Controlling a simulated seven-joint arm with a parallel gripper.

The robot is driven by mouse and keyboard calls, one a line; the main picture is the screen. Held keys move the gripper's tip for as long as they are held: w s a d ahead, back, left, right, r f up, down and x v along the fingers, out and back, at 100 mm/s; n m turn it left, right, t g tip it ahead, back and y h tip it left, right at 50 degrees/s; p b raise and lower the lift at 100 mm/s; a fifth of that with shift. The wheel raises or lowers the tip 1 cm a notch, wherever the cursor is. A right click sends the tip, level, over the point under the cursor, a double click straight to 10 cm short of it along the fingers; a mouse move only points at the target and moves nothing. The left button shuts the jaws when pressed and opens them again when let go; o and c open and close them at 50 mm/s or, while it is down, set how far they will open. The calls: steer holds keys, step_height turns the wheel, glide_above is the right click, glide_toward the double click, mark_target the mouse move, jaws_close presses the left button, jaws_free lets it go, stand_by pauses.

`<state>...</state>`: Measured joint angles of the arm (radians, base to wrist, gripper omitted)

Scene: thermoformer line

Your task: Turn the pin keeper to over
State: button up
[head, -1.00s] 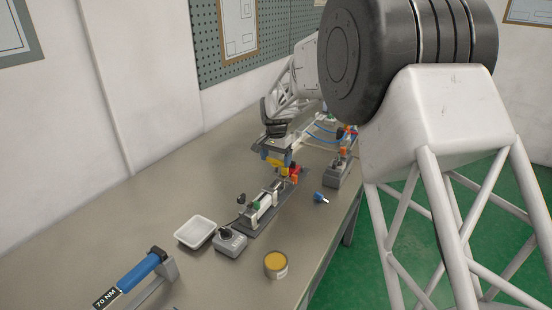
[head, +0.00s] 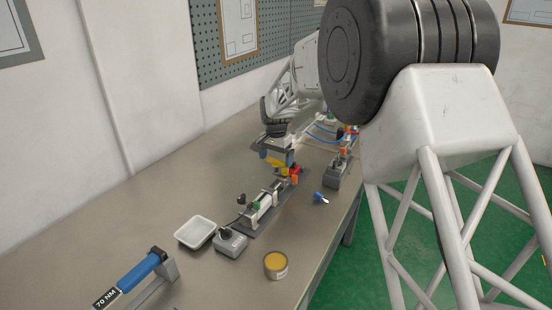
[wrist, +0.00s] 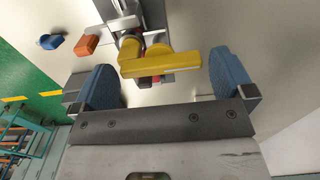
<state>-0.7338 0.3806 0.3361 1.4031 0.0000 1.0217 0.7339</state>
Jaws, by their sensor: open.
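A yellow lever-like piece (wrist: 160,61), which I take to be the pin keeper, sits on a round hub at the end of the fixture in the wrist view. Its long arm points right. My gripper (wrist: 164,78) is open, with one blue finger pad to each side of the yellow piece and visible gaps. In the head view my gripper (head: 277,157) is above the far end of the bench fixture (head: 262,208), with the yellow piece (head: 277,164) just under it. The pin itself cannot be made out.
Red parts (head: 295,171) stand close beside the gripper. A blue-headed item (head: 320,198) and a grey box (head: 337,173) lie to the right. A white tray (head: 195,232), a grey knob box (head: 230,243) and a yellow-topped tin (head: 275,265) stand nearer.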

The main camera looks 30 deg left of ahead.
mark_target(277, 160)
steer(key=shift+r, duration=3.8)
steer(key=shift+d, duration=0.1)
steer(key=shift+d+r, duration=0.2)
steer(key=shift+d, duration=0.1)
steer(key=s+d+r, duration=0.2)
steer(key=d+r, duration=0.2)
steer(key=d, duration=0.6)
steer(key=s+d+r+t, duration=0.1)
steer(key=s+d+r, duration=0.15)
steer(key=d, duration=0.75)
steer(key=s+d+r, duration=0.1)
steer(key=d+r, duration=0.4)
steer(key=d, duration=0.5)
steer(key=s+d+r, duration=0.1)
steer(key=s+d, duration=0.5)
steer(key=d, duration=0.3)
steer(key=s+d+r, duration=0.1)
steer(key=s+d, duration=0.5)
steer(key=d, duration=0.3)
steer(key=s+d+f, duration=0.3)
steer(key=s+d, duration=0.4)
steer(key=s, duration=0.4)
steer(key=s+d+f+t, duration=0.1)
steer(key=s+d+f, duration=0.3)
steer(key=s+d, duration=0.3)
steer(key=s, duration=0.5)
steer(key=shift+d+f+t, duration=0.25)
steer(key=shift+d+t, duration=0.05)
steer(key=shift+d, duration=0.05)
